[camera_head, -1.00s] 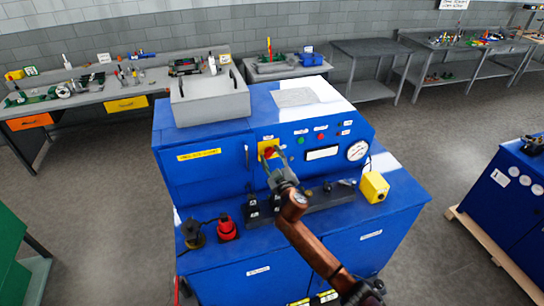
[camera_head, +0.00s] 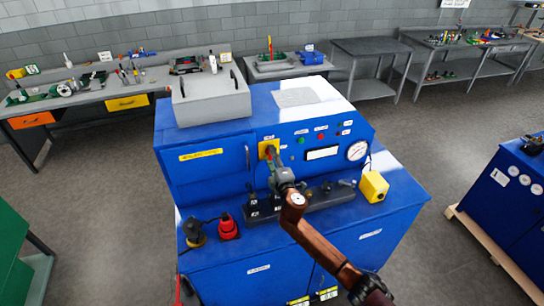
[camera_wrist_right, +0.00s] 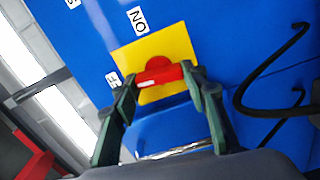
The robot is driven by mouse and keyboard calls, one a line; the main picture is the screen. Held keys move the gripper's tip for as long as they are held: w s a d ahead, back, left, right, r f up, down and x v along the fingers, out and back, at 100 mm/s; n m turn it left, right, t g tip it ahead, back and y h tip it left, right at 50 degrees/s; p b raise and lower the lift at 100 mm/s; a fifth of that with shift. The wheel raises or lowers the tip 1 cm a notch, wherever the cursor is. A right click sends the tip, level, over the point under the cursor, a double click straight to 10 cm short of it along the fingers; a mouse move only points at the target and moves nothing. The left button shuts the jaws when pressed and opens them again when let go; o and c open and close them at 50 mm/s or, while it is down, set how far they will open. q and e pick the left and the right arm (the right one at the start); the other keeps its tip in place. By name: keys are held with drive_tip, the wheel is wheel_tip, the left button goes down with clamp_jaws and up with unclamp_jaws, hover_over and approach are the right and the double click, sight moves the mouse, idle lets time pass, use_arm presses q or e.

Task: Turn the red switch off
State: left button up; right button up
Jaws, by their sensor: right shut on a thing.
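The red switch (camera_wrist_right: 162,71) is a round knob with a bar handle on a square yellow plate (camera_wrist_right: 178,42). The plate is on the blue machine's front panel and shows small in the head view (camera_head: 264,147). An ON label (camera_wrist_right: 138,19) sits above the plate in the wrist view, and a partly hidden label (camera_wrist_right: 113,79) sits to its left. My right gripper (camera_wrist_right: 157,82) is shut on the red switch, one fingertip at each end of the handle. It also reaches the switch in the head view (camera_head: 272,156), partly covering it. My left gripper is not in view.
Black curved handles (camera_wrist_right: 270,70) stand out to the right in the wrist view. Floor around the machine is open.

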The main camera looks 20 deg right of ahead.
drive_tip(key=shift+n, duration=0.6)
drive_tip(key=o, duration=1.2)
drive_tip(key=shift+c, duration=0.2)
drive_tip(key=s, duration=1.2)
drive_tip(key=shift+d, duration=0.25)
